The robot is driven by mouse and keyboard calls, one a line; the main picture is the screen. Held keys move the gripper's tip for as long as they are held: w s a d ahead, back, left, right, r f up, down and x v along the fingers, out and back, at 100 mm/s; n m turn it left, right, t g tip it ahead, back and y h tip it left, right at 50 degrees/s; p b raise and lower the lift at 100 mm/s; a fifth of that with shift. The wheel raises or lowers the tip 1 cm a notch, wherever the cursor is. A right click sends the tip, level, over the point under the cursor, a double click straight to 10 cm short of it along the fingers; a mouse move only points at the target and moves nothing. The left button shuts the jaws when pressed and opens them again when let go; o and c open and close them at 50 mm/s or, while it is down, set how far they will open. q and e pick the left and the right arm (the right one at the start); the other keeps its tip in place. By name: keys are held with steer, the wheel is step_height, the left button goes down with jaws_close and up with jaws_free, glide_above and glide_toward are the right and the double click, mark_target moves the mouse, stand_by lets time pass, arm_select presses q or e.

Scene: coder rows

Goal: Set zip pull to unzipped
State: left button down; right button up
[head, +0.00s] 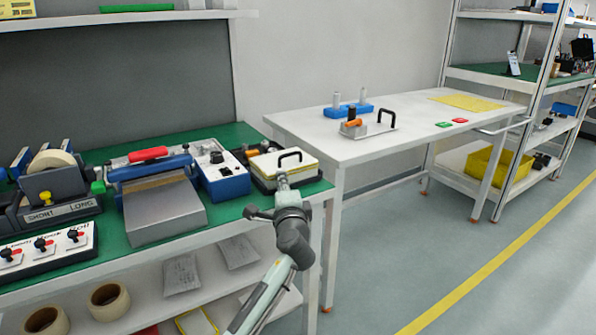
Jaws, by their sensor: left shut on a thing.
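A shallow case (262,163) with a pale top, a yellow rim and a black loop handle (290,155) stands at the right end of the green bench. My left gripper (282,181) reaches over its front edge. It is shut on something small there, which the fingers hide. I cannot make out a zip pull or whether it is zipped or unzipped. My right gripper is not in view.
A blue box with a dial (220,177) stands just left of the case, beside a blue machine with a red handle (148,154). A tape dispenser (52,180) and a switch panel (45,246) are farther left. A white table (340,148) stands to the right.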

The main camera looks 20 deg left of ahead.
arm_select(q)
steer(key=shift+s+a, duration=0.35)
steer(key=shift+s, duration=0.05)
steer(key=c, duration=1.8)
jaws_free()
steer(key=v, duration=1.2)
steer(key=s+a+f+n+g+h, duration=0.15)
steer(key=s+f, duration=0.25)
steer(key=f, duration=0.4)
steer(key=s+a+f+n+g+h, duration=0.1)
steer(key=s+f+n+g, duration=0.15)
steer(key=f, duration=0.65)
steer(key=s+a+f+n+g+h, duration=0.1)
steer(key=s+a+f+g, duration=0.15)
steer(key=s+f, duration=0.4)
steer(key=s+d+f+n+g+h, duration=0.1)
steer(key=s+f+n+g+h, duration=0.3)
steer(key=s+f, duration=1.1)
steer(key=shift+d+n+g, duration=0.2)
steer(key=shift+n+g, duration=0.6)
steer(key=shift+g, duration=0.25)
